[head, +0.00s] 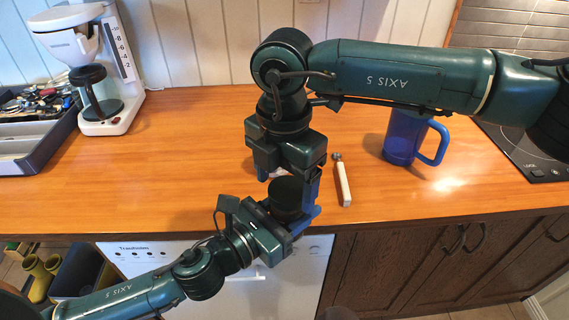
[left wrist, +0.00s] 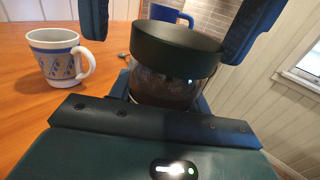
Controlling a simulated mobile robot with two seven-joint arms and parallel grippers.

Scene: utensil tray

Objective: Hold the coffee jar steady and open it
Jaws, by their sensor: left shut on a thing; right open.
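The coffee jar has a wide black lid (head: 287,193) and a dark glass body that shows in the left wrist view (left wrist: 165,88). It is upright near the counter's front edge. My left gripper (head: 297,216) is shut on the jar body, below the lid. My right gripper (head: 291,178) points down from above and is open. In the left wrist view its two dark blue fingers stand on either side of the lid (left wrist: 178,45), which still sits on the jar. Whether they touch the lid I cannot tell.
A white patterned mug (left wrist: 60,58) stands close by, mostly hidden in the head view. A white-handled utensil (head: 343,182) and a blue mug (head: 402,138) are to the right. A coffee machine (head: 106,110) and utensil tray (head: 45,142) are at left. The left-middle counter (head: 170,160) is clear.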

